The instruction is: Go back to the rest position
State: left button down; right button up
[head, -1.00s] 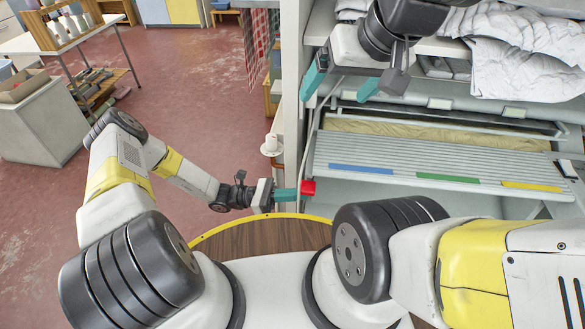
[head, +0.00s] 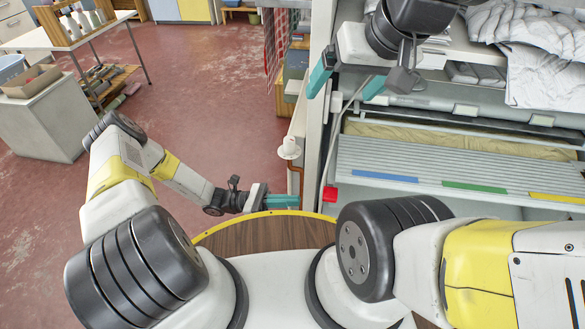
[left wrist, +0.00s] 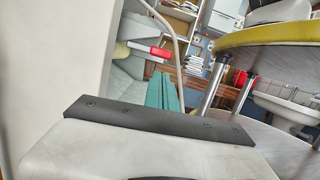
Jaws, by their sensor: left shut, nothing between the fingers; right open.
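My left gripper (head: 282,201) is low in front of my round wooden base top, with its teal fingers shut and nothing between them. Its fingers also show in the left wrist view (left wrist: 163,92). My right gripper (head: 347,82) is at the upper middle of the head view, over the left part of the ironer. Its two teal fingers are apart and empty. The rotary ironer (head: 440,172) has a grey slatted board with blue, green and yellow strips. A red part (head: 330,194) at its left corner is apart from my left fingertips; it also shows in the left wrist view (left wrist: 161,53).
White cloth (head: 545,75) lies on the shelf above the ironer at right. A white round fitting (head: 289,148) stands left of the ironer's side panel. A grey cabinet (head: 45,120) and a table (head: 105,32) stand at far left. The red floor between is clear.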

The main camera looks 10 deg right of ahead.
pick_arm(q)
jog(key=shift+v, duration=0.8)
jog(key=w+a+r+m+t+y, duration=0.1)
jog(key=a+r+m+y, duration=0.45)
jog(key=r, duration=0.45)
jog(key=w+a+r+m+y, duration=0.1)
jog(key=a+r+m+y, duration=0.5)
jog(key=r, duration=0.3)
jog(key=s+a+r+m+t+y, duration=0.1)
jog(key=s+a+r+t+y, duration=0.1)
jog(key=r, duration=0.5)
jog(key=s+a+r+m+t+y, duration=0.2)
jog(key=s+a+r+t, duration=0.1)
jog(key=r+t, duration=0.2)
jog(key=s+a+r+m+t+y, duration=0.1)
jog(key=s+a+r+t+y, duration=0.1)
jog(key=r, duration=0.7)
jog(key=shift+s+a+t, duration=0.25)
jog(key=shift+s+t, duration=0.55)
jog(key=shift+t, duration=0.2)
jog(key=shift+m, duration=0.25)
